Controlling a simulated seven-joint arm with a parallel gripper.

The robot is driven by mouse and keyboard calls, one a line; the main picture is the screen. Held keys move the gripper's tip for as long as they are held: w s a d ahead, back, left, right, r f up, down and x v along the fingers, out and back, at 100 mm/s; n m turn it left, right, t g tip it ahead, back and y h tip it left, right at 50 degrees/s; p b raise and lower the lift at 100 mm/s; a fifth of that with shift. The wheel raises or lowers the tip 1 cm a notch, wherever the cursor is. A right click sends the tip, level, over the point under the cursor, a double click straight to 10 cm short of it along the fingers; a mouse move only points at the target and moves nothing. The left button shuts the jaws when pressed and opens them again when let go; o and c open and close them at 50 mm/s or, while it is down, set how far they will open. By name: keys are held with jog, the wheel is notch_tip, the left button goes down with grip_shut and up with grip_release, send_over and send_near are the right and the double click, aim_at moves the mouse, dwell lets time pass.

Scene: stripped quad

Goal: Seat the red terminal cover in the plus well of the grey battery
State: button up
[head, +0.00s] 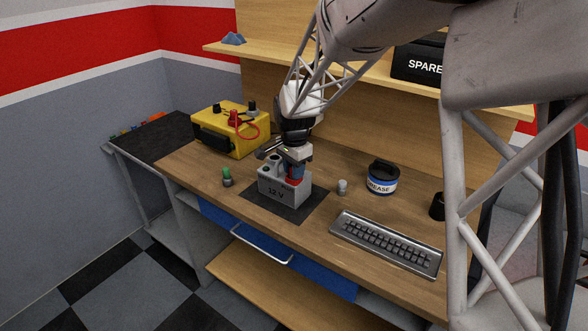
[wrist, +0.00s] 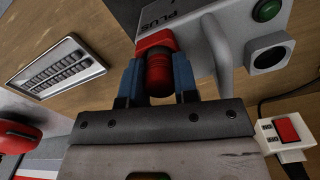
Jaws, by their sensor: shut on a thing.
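The grey battery (head: 285,192), marked "12 V" and "PLUS", stands upright on a dark mat (head: 318,206) on the bench. My gripper (head: 295,171) points down over the battery's right part, by the PLUS marking. In the wrist view, its blue fingers (wrist: 158,82) are shut on the red terminal cover (wrist: 158,72), one on each side. The cover (head: 294,181) shows as a small red patch below the fingers in the head view. Its far end is at the battery top (wrist: 203,55) by the PLUS label. The plus well is hidden, so I cannot tell how deep the cover sits.
A green-topped post (head: 227,178) stands left of the battery and a small pale post (head: 342,187) to its right. A yellow charger box (head: 225,135) with a red cable is behind left. A grease tin (head: 382,179) and a keyboard (head: 387,243) are to the right.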

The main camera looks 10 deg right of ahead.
jog(key=shift+f, duration=0.1)
jog(key=o, duration=0.9)
notch_tip(320, 180, up, 12)
jog(key=shift+r, duration=0.15)
dwell(0.3)
jog(key=shift+s, duration=0.1)
dwell(0.5)
